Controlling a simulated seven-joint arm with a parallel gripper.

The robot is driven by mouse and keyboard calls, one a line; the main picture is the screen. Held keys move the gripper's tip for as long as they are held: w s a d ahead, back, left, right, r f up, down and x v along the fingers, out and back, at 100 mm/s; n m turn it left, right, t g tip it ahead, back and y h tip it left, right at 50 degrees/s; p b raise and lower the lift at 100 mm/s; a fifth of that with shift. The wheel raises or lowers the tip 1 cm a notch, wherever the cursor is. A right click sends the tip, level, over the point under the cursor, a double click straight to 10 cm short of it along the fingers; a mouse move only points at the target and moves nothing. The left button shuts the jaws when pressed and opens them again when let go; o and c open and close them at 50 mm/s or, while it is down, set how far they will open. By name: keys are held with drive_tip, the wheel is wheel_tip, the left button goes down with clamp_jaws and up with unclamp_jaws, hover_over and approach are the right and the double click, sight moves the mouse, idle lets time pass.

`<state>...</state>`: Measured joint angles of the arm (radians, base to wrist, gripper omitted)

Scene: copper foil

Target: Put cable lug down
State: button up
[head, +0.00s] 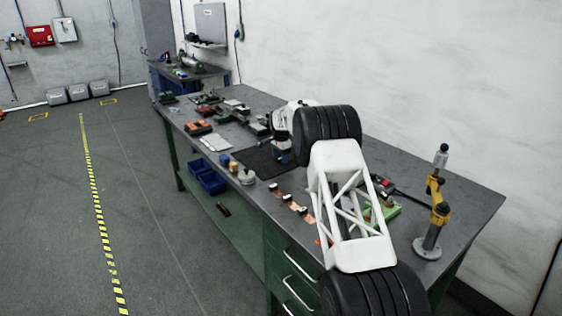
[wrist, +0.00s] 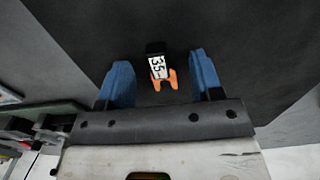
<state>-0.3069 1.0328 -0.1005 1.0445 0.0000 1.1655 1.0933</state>
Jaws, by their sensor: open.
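The cable lug (wrist: 159,70) shows in the wrist view. It has a black barrel, a white label reading 35 and an orange, copper-like forked end. It lies on the dark mat (wrist: 230,30), between the two blue fingertips of my gripper (wrist: 161,80), with a clear gap on each side. My gripper is open. In the head view my gripper (head: 283,150) is over the dark mat (head: 250,165) on the workbench, largely hidden behind my arm. The lug cannot be made out in the head view.
Several black and copper lugs (head: 290,201) lie in a row along the bench's front edge. A small round container (head: 246,176) stands by the mat. A yellow and grey stand tool (head: 433,215) stands at the right end. Tools and boxes crowd the bench's far end.

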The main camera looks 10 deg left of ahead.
drive_tip(key=shift+c, duration=0.2)
idle(0.4)
drive_tip(key=c, duration=1)
drive_tip(key=shift+r, duration=0.1)
drive_tip(key=shift+c, duration=0.2)
drive_tip(key=shift+r, duration=1.5)
drive_tip(key=shift+s+r, duration=0.1)
drive_tip(key=shift+r, duration=0.1)
drive_tip(key=shift+s+d+r, duration=0.25)
drive_tip(key=shift+s+d, duration=0.55)
drive_tip(key=shift+s, duration=1.7)
drive_tip(key=shift+s+d+r, duration=0.2)
drive_tip(key=shift+s+d, duration=0.55)
drive_tip(key=shift+s, duration=1.75)
drive_tip(key=shift+s+d+r, duration=0.25)
drive_tip(key=shift+s+d, duration=0.55)
drive_tip(key=shift+s, duration=1.7)
